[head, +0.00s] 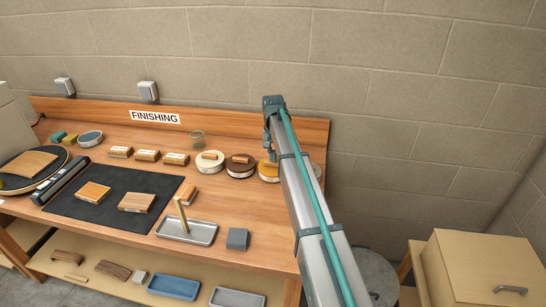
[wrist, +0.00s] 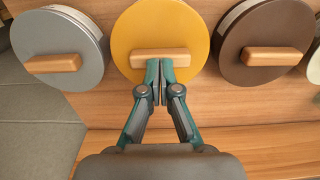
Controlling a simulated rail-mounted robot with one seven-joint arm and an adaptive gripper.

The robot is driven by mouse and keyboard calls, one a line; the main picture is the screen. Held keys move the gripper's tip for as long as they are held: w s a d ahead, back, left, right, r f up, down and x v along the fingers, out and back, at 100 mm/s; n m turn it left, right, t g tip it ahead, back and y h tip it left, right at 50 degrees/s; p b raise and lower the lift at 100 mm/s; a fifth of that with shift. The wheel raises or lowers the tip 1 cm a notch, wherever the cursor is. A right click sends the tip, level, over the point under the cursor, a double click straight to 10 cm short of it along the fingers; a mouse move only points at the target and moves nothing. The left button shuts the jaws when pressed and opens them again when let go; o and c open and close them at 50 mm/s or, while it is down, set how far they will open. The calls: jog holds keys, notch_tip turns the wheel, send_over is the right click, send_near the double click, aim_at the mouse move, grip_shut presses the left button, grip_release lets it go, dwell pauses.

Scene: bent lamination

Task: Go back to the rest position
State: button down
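My gripper (wrist: 160,82) is in the lower middle of the wrist view. Its two teal fingers are together, with no object visible between the tips. The tips overlap the lower edge of the wooden handle on the yellow round lid (wrist: 128,38); I cannot tell whether they touch it. In the head view my arm reaches over the bench's right end and hides most of the gripper. The yellow-lidded container (head: 264,172) shows there partly behind the arm.
A grey lid (wrist: 60,38) and a brown lid (wrist: 262,55) flank the yellow one. The finishing bench (head: 250,235) also carries a black mat (head: 115,205), a metal tray (head: 187,233) and wooden blocks. A wooden cabinet (head: 470,265) stands at right; a block wall is behind.

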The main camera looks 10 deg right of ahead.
jog(key=shift+r+p, duration=1.45)
jog(key=shift+r, duration=1.6)
